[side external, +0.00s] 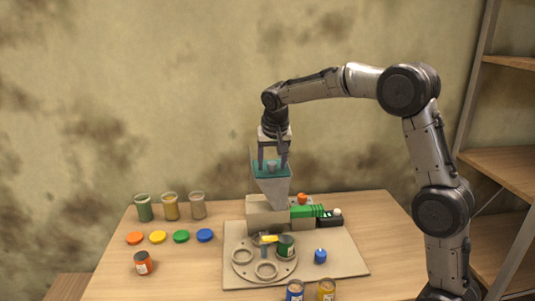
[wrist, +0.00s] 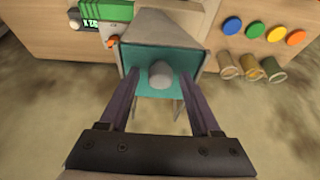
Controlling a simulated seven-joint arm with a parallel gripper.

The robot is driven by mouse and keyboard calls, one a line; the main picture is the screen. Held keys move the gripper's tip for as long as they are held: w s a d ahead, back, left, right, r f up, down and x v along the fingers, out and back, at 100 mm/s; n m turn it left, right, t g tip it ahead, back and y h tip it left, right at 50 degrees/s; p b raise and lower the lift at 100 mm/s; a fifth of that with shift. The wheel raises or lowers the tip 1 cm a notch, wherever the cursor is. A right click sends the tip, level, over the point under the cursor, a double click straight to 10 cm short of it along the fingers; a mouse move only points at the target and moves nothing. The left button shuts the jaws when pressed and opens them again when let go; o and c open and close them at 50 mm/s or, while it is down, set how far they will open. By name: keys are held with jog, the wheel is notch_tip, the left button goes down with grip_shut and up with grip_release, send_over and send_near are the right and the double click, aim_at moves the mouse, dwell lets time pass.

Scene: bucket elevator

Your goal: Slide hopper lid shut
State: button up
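The hopper (side external: 274,192) is a light grey funnel above a beige block. It also shows in the wrist view (wrist: 165,25). Its teal lid (side external: 260,173) lies at the funnel's top and fills the middle of the wrist view (wrist: 140,85). A grey round knob (side external: 271,165) stands up from the lid. My gripper (side external: 273,160) is open, with one finger on each side of the knob. In the wrist view, gaps show between the fingers of my gripper (wrist: 160,85) and the knob (wrist: 160,73). I cannot tell how much of the hopper mouth is uncovered.
A green display unit (side external: 308,211) with an orange knob stands right of the hopper base. A round plate with rings (side external: 243,271) and a green jar (side external: 286,245) is in front. Coloured lids (side external: 181,237) and several jars (side external: 170,206) stand left. The table's right side is clear.

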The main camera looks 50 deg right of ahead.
jog(key=shift+v, duration=3.05)
jog(key=shift+r, duration=2.95)
jog(key=s+a+r+n+t+y, duration=0.1)
jog(key=s+a+r, duration=0.15)
jog(key=s, duration=0.55)
jog(key=s+a+r+n+t, duration=0.15)
jog(key=s+a, duration=0.25)
jog(key=s, duration=0.5)
jog(key=s+a+f+n+y, duration=0.1)
jog(key=s+a+f+n, duration=0.1)
jog(key=s+f, duration=0.5)
jog(key=s+a+f+n+y, duration=0.1)
jog(key=s+a+f+n, duration=0.2)
jog(key=s+f, duration=0.3)
notch_tip(320, 180, down, 2)
jog(key=shift+s+a+f+n, duration=0.2)
jog(key=shift+s+n, duration=0.2)
jog(key=shift+n, duration=0.35)
